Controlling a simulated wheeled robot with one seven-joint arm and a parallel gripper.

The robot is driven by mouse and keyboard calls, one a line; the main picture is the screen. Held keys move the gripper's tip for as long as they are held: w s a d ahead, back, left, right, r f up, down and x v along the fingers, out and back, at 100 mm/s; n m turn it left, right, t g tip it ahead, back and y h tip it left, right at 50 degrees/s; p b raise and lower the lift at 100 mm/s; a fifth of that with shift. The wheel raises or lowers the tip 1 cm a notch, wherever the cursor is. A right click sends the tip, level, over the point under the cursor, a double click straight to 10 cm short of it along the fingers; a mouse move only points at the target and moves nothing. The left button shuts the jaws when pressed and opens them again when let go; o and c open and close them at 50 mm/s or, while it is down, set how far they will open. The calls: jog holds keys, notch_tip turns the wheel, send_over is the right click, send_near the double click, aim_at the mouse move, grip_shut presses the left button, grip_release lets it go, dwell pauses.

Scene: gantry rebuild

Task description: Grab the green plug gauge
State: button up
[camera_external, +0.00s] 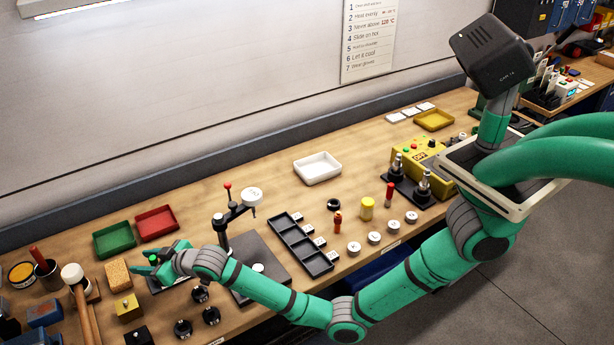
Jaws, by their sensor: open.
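My gripper (146,263) is at the left end of the wooden bench, at the end of my green arm. It is open, with its fingers pointing left. A small bright green piece (153,258), which looks like the green plug gauge, shows at the fingers. It appears to stand above a dark block (165,284), which my gripper and wrist partly cover. I cannot tell whether the fingers touch the green piece or whether it lies fully between them.
A green tray (96,240) and a red tray (175,211) lie behind my gripper. A tan sponge-like block (118,270), a brass block (128,308) and a mallet (86,315) are close on the left. Several black round parts (211,315) stand in front. A lever press (222,226) stands to the right.

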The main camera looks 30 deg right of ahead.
grip_shut()
jog(key=shift+r, duration=0.1)
